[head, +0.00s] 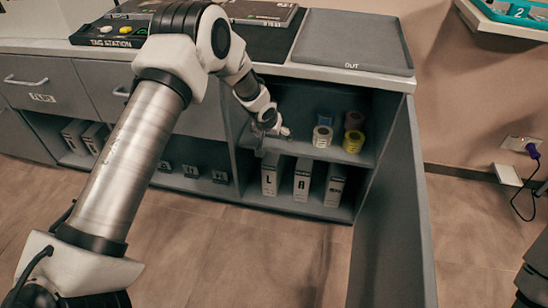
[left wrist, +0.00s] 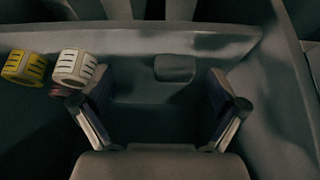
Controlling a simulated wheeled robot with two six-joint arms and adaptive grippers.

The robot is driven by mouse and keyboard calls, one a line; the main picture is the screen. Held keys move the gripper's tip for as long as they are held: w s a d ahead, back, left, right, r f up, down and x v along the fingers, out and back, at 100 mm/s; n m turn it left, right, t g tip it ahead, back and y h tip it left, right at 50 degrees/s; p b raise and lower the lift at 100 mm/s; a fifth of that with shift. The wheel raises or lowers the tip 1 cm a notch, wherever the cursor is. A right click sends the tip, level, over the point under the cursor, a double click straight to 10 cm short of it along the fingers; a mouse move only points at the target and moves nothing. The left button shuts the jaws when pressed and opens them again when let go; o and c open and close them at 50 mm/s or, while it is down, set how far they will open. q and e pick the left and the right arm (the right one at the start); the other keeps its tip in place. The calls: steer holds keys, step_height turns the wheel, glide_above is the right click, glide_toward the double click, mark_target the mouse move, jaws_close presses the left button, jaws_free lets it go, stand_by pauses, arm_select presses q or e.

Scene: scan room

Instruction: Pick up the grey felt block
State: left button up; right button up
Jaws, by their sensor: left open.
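A small dark grey block (left wrist: 175,68), which looks like the felt block, lies on the cabinet shelf in the left wrist view. My left gripper (left wrist: 160,108) is open and empty, with one finger on each side of the picture. The block shows beyond the fingertips, between their lines and a little right of the middle. In the head view my left gripper (head: 271,130) reaches into the open cabinet at the upper shelf. I cannot make out the block in that view. My right gripper is not in view.
Yellow (left wrist: 24,67) and white (left wrist: 74,68) rolls stand close to the left finger. The rolls also show in the head view, the white one (head: 322,136) in front. An open door (head: 395,220) stands at the right of the cabinet. Lettered boxes (head: 302,180) fill the shelf below.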

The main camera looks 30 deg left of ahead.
arm_select(q)
steer(key=shift+t+y, duration=0.4)
steer(key=shift+y, duration=0.1)
steer(key=w+a, duration=0.1)
steer(key=w, duration=0.1)
steer(key=w+a+r+b, duration=0.1)
steer(key=w+a, duration=0.1)
steer(key=shift+w+a+n, duration=0.15)
steer(key=shift+w+n, duration=0.15)
steer(key=b+x, duration=0.3)
steer(key=x, duration=0.3)
steer(key=shift+f, duration=0.4)
steer(key=shift+w+f, duration=0.15)
steer(key=shift+r, duration=0.2)
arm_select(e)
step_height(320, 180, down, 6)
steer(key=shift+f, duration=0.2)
